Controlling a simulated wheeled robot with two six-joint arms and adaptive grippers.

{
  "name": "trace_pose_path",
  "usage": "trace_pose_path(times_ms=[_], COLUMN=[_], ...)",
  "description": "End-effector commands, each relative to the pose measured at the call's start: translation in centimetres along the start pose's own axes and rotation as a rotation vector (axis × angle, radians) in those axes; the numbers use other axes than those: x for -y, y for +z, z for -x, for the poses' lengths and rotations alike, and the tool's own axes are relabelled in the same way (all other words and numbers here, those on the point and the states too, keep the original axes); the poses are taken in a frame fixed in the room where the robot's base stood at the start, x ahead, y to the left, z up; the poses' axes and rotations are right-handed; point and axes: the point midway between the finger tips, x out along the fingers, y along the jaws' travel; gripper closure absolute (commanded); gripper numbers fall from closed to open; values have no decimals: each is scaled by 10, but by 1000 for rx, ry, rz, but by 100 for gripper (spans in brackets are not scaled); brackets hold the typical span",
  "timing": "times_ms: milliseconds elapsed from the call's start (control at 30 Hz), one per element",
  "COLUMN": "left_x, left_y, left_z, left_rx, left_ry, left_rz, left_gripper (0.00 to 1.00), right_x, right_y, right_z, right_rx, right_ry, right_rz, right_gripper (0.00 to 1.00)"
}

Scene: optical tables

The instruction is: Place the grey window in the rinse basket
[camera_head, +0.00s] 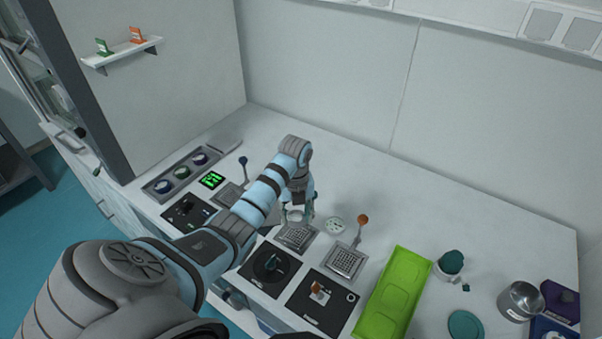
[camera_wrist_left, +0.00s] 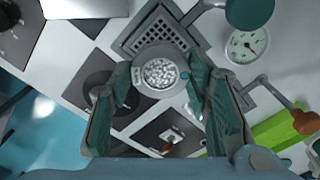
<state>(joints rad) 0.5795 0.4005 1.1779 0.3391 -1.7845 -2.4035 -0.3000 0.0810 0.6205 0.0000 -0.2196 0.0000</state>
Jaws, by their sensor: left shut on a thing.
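My left gripper (camera_head: 297,212) is shut on a round grey-rimmed piece with a speckled white middle (camera_wrist_left: 160,74), which I take to be the grey window. The teal fingers (camera_wrist_left: 160,84) sit on both sides of it in the left wrist view. In the head view the piece (camera_head: 293,216) is partly hidden by the fingers. It is over a metal grid tray (camera_head: 297,237), which also shows in the left wrist view (camera_wrist_left: 150,40). I cannot tell whether it touches the tray. Which tray is the rinse basket is unclear. My right gripper is not in view.
A similar grid tray (camera_head: 345,262) stands to the right, with an orange-knobbed post (camera_head: 363,219) near it. A round white dial (camera_head: 335,225) lies between. Black plates (camera_head: 270,268) are in front. A green tray (camera_head: 393,295) and a metal pot (camera_head: 520,300) stand further right.

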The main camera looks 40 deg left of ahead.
Motion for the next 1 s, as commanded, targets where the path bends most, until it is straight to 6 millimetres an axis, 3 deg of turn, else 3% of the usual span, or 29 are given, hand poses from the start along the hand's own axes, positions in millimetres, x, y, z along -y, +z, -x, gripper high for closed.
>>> trace_pose_path(times_ms=[267, 467, 700, 933, 967, 1000], left_x=[-6, -3, -3, -3, -3, -3], left_y=[1, 0, 0, 0, 0, 0], left_z=[-35, -74, -68, -74, -74, -74], left_rx=[0, 1, 1, 0, 0, 1], left_ry=[1, 0, 1, 1, 1, 1], left_rz=[9, 5, 4, 4, 4, 4], left_gripper=[84, 84, 84, 84, 54, 48], right_x=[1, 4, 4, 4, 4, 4], right_y=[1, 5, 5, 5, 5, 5], right_z=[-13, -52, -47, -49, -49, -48], right_rx=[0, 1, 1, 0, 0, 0], right_ry=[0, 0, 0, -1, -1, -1], right_rz=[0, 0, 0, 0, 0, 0], right_gripper=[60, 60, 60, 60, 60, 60])
